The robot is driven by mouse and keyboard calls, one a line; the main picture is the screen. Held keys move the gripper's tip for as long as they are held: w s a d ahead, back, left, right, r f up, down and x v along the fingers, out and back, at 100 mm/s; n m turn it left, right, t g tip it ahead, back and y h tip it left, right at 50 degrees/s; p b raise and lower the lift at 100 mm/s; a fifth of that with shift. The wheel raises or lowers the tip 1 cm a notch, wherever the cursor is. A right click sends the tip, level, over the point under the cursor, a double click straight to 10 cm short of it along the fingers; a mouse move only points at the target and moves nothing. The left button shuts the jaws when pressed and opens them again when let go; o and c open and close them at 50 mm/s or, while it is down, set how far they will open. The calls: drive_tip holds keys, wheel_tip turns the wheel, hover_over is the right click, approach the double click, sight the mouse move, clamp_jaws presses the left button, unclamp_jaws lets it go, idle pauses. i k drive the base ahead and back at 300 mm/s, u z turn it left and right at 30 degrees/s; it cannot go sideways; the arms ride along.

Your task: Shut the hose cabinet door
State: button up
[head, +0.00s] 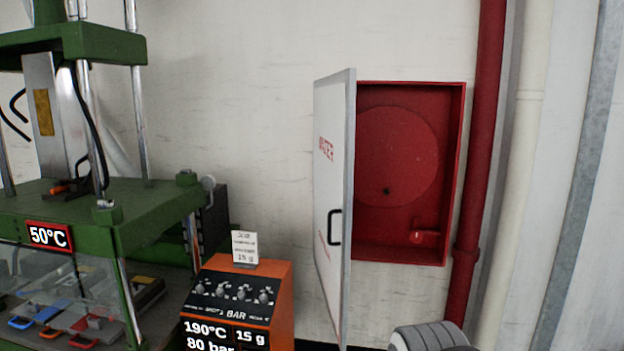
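The hose cabinet (452,170) is a red box on the wall, with a round red hose reel (398,150) inside and a small red fitting at its lower right. Its white door (330,190) stands wide open, swung out into the room from the cabinet's left side. The door has red lettering and a black handle (335,227) near its grey edge. The door hides the cabinet's left side.
A green press (150,215) with a 50°C sign stands at left. An orange control box (281,300) stands between it and the door. A red pipe (480,150) runs up the wall right of the cabinet. A grey ribbed rounded part (432,338) shows at the bottom edge.

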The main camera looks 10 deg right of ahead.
sight(334, 96)
drive_tip(key=i, duration=0.9)
drive_tip(key=z, duration=0.05)
